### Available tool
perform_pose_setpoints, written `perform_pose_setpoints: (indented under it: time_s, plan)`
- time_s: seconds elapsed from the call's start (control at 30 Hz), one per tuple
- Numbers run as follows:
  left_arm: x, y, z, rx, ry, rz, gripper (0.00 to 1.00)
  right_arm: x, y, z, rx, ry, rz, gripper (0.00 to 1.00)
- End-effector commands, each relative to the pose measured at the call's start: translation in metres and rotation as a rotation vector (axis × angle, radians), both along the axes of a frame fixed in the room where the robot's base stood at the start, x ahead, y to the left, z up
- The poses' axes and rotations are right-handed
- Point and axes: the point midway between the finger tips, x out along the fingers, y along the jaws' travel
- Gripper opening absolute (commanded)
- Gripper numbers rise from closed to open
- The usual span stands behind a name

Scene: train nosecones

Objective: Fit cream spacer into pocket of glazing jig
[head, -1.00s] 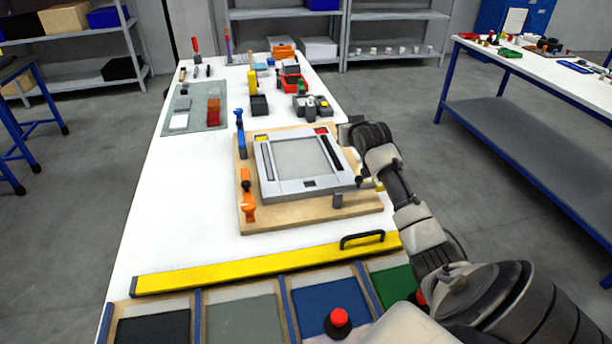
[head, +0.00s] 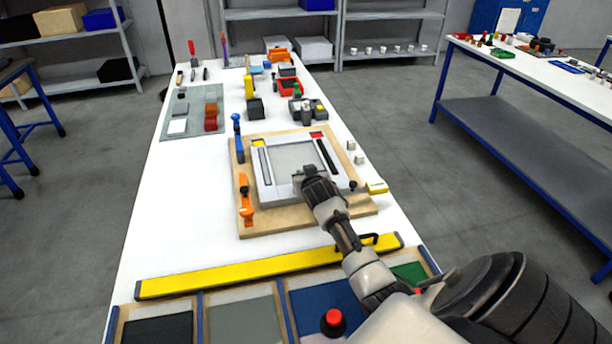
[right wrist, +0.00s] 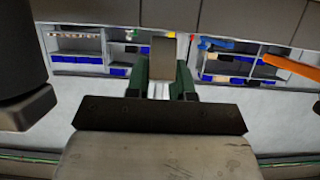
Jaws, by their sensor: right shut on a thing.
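The glazing jig is a wooden board (head: 285,222) carrying a light grey square frame (head: 262,182) with a recessed middle. My right gripper (head: 301,181) is over the near side of this frame, left of its near right corner. In the right wrist view, a small beige-brown block, apparently the cream spacer (right wrist: 163,60), sits between the dark green fingers of my right gripper (right wrist: 162,86). My wrist and fingers hide the pocket under them, so I cannot tell whether the spacer touches the frame. My left gripper is out of view.
Two small cream blocks (head: 358,160) are right of the frame. An orange clamp (head: 246,202) and a blue clamp (head: 238,138) line the board's left side. A yellow bar (head: 250,271) lies in front. The white table left of the board is clear.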

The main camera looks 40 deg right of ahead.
Motion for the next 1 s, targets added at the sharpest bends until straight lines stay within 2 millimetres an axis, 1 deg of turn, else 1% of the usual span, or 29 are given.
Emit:
perform_pose_setpoints:
  time_s: [0.3, 0.63, 0.67, 0.8, 1.0]
  plan:
    - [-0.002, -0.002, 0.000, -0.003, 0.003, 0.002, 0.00, 0.000, 0.000, -0.003, 0.000, -0.002, 0.000, 0.00]
    - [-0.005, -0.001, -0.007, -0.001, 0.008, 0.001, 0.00, 0.000, 0.000, -0.014, 0.000, -0.001, 0.000, 0.00]
    - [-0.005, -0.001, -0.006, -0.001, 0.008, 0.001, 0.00, 0.000, 0.000, -0.013, 0.000, -0.001, 0.000, 0.27]
    - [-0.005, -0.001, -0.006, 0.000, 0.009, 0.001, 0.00, 0.000, 0.000, -0.013, 0.000, -0.001, 0.000, 0.48]
    - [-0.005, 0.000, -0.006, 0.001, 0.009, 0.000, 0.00, 0.000, 0.000, -0.012, 0.000, -0.001, 0.000, 0.48]
